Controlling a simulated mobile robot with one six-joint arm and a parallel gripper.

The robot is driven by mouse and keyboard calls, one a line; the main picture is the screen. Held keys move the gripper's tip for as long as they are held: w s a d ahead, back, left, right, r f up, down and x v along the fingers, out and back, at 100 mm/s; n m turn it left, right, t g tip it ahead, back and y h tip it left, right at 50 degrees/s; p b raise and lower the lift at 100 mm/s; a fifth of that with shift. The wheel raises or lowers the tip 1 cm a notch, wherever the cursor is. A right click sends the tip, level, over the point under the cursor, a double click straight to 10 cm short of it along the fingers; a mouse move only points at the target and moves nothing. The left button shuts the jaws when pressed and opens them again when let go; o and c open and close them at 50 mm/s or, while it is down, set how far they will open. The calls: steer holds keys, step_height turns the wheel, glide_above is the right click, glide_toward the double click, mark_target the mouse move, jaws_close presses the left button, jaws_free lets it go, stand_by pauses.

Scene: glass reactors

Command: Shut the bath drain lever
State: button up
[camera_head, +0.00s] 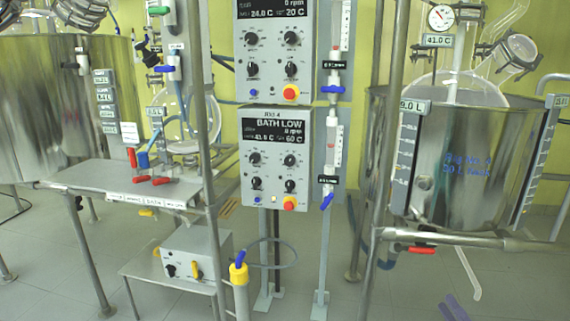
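A steel bath (470,190) with a level scale and blue writing stands at the right on a pipe frame. A red lever (422,250) lies roughly level just under this bath, beside a short metal fitting and a blue-grey hose (386,264). It looks like the bath drain lever, though I can read no label on it. More red levers (163,181) sit at the labelled left shelf. The control box (275,157) in the middle shows "BATH LOW". My gripper is not in view.
Upright steel posts (368,200) stand in front of the boxes and bath. A clear tube (467,272) hangs below the bath. A purple object (452,308) shows at the bottom right. Grey floor (335,265) is open between.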

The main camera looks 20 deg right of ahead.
steer(key=w+a+f+n+g+y+p, duration=0.2)
steer(key=w+a+f+g+y+p, duration=0.15)
steer(key=a, duration=0.55)
steer(key=w+a+f+n+g+y+p, duration=0.1)
steer(key=w+a+f+g+y+p, duration=0.2)
steer(key=a, duration=0.5)
steer(key=w+a+f+n+g+y+p, duration=0.1)
steer(key=w+a+f+n+g+y, duration=0.15)
steer(key=w+a, duration=0.45)
steer(key=s+a+f+n+g+p, duration=0.2)
steer(key=s+a+f+g+p, duration=0.15)
steer(key=a, duration=0.45)
steer(key=s+a+f+n+g+p, duration=0.1)
steer(key=s+a+f+g+p, duration=0.15)
steer(key=s+a+g, duration=0.4)
steer(key=s+a+f+n+g+p, duration=0.2)
steer(key=a+p, duration=0.1)
steer(key=a, duration=0.6)
steer(key=s+a+n+g+h+p, duration=0.1)
steer(key=s+n+g+h+p, duration=0.5)
steer(key=s, duration=0.7)
steer(key=h+p, duration=0.2)
steer(key=shift+s+a+r+p, duration=0.15)
steer(key=shift+a+p, duration=0.2)
steer(key=shift+p, duration=0.05)
